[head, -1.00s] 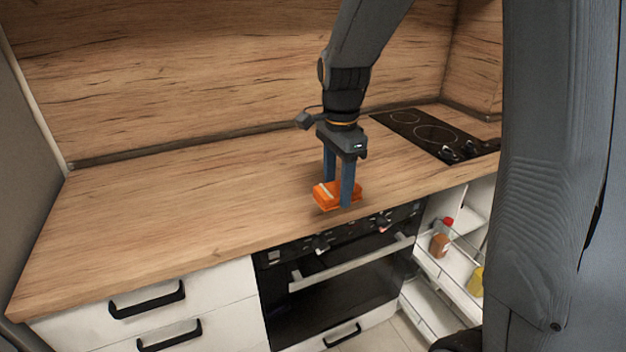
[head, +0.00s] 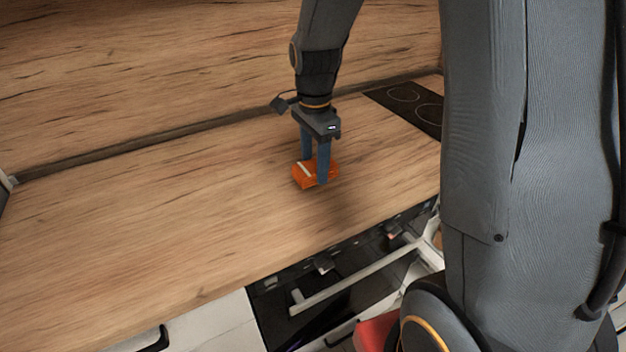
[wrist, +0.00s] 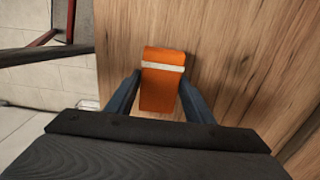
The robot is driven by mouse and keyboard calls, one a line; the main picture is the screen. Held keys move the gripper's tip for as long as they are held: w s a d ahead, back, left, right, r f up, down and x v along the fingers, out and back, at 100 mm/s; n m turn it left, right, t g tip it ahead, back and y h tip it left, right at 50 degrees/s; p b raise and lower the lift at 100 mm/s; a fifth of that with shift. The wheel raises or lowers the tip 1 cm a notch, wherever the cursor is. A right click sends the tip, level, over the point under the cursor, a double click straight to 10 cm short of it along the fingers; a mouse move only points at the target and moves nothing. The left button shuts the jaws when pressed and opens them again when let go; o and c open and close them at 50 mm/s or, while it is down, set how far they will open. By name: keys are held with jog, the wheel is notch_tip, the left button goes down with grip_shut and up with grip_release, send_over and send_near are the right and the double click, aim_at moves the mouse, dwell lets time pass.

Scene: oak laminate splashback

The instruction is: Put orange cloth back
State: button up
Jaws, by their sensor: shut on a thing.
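The orange cloth (head: 300,176) is a folded block with a pale band around it. My gripper (head: 315,176) is shut on it, with one blue finger on each side, over the wooden counter near its front edge. In the wrist view the cloth (wrist: 161,80) sits between the two fingers (wrist: 160,95), its far end pointing away from the wrist. I cannot tell for sure how far the cloth is above the counter; a shadow lies on the wood beside it.
The wooden counter (head: 150,215) is bare to the left. A black hob (head: 410,103) lies at the back right. Below the front edge is an oven with a long handle (head: 355,275). A drawer handle (head: 150,340) shows at the bottom left. My arm hides the right side.

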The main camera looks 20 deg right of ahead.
aim_at(314, 194)
jog(key=shift+f+p, duration=0.55)
jog(key=shift+f, duration=2.3)
jog(key=shift+f, duration=0.1)
jog(key=o, duration=0.9)
